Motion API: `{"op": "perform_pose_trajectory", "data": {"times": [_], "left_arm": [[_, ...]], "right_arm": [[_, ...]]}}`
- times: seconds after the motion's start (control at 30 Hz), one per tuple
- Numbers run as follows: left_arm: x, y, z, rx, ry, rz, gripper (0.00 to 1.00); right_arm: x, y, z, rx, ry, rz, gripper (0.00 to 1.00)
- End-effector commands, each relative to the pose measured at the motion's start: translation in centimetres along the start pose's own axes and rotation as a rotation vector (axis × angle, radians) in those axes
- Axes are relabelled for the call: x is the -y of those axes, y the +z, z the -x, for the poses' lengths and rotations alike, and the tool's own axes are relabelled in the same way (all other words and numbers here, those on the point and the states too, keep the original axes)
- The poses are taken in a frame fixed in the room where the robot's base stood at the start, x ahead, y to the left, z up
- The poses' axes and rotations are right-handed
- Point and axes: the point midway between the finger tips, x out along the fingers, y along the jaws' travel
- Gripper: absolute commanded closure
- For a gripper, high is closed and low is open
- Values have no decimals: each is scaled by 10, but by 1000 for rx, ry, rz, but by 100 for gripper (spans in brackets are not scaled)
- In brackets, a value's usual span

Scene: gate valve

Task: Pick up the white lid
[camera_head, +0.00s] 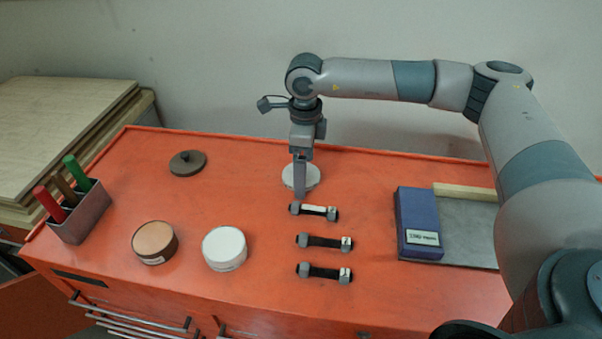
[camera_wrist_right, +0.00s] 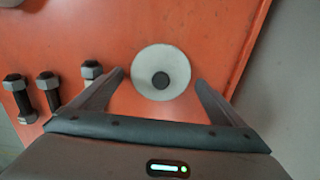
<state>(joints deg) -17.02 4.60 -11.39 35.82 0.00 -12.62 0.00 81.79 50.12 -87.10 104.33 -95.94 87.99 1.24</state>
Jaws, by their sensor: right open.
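The white lid (camera_head: 313,177) lies on the orange bench top toward the back, partly hidden behind my right gripper in the head view. In the right wrist view the lid (camera_wrist_right: 160,57) is a pale disc with a dark round knob (camera_wrist_right: 160,80) at its middle. My right gripper (camera_head: 300,194) points down over the lid. Its fingers are apart and empty in the wrist view (camera_wrist_right: 160,82), one on each side of the lid. I cannot tell the exact height above it. My left gripper is not in view.
Several bolts with nuts, such as the nearest one (camera_head: 324,272), lie in front of the lid. A white jar (camera_head: 224,248), a brown jar (camera_head: 154,242) and a brown lid (camera_head: 187,163) stand left. A blue box (camera_head: 417,222) sits right. A pen holder (camera_head: 82,216) stands far left.

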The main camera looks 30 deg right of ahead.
Motion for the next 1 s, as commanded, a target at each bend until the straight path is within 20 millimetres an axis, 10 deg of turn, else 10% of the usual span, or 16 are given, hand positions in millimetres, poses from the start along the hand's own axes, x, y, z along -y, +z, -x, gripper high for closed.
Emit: {"op": "perform_pose_trajectory", "data": {"times": [0.1, 0.27, 1.0], "left_arm": [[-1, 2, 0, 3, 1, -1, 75], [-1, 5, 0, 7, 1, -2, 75], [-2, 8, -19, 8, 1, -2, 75]], "right_arm": [[0, 0, 0, 0, 0, 0, 11], [0, 0, 0, 0, 0, 0, 49], [1, 1, 27, 2, -3, 0, 49]]}}
